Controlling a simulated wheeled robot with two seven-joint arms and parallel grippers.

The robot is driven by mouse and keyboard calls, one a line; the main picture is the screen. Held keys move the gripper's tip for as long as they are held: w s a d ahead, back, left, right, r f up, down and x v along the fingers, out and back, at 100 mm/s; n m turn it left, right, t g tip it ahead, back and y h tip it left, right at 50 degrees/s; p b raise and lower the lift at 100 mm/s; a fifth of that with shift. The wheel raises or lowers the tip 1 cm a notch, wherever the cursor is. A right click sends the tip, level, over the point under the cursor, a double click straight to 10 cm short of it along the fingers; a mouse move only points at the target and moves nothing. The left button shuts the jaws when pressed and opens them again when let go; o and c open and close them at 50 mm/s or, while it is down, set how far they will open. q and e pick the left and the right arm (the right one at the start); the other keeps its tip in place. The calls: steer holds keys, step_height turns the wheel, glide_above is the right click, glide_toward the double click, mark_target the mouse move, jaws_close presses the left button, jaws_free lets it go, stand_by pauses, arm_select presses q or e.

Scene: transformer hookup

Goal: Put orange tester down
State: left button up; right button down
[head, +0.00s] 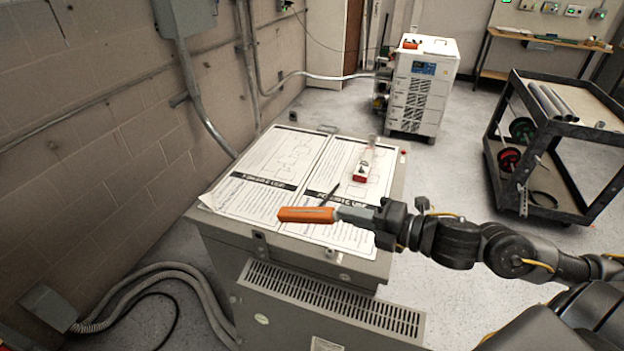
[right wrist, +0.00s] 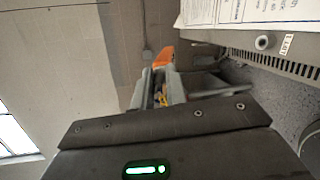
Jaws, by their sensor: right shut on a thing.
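The orange tester (head: 306,215) is a slim orange bar with a grey end. My right gripper (head: 352,216) is shut on its grey end. In the head view it shows over the front edge of the grey transformer cabinet (head: 315,265), with the bar pointing left. Whether it touches the top cannot be told. In the right wrist view the tester (right wrist: 164,57) sticks out beyond the gripper's fingers (right wrist: 166,85). My left gripper is not in view.
Printed sheets (head: 265,198) cover the cabinet top. A clear item with a red and white base (head: 361,176) and a dark pen-like tool (head: 328,195) lie on them. A white cabinet (head: 420,88) stands behind; a black cart (head: 545,150) is at right. Conduits (head: 185,275) run at left.

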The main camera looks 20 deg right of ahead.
steer(key=shift+a+b, duration=0.1)
steer(key=shift+b, duration=0.2)
steer(key=w+a+f+b, duration=0.2)
steer(key=w+f+b, duration=0.1)
steer(key=w+f, duration=0.1)
steer(key=w+a+f+b, duration=0.1)
steer(key=w+f+b, duration=0.2)
steer(key=w+f, duration=0.1)
steer(key=w+a+f+b, duration=0.2)
steer(key=w+f+b, duration=0.1)
steer(key=w+f, duration=0.1)
steer(key=shift+w+a+f, duration=0.25)
steer(key=shift+a+f, duration=0.05)
steer(key=shift+f, duration=0.05)
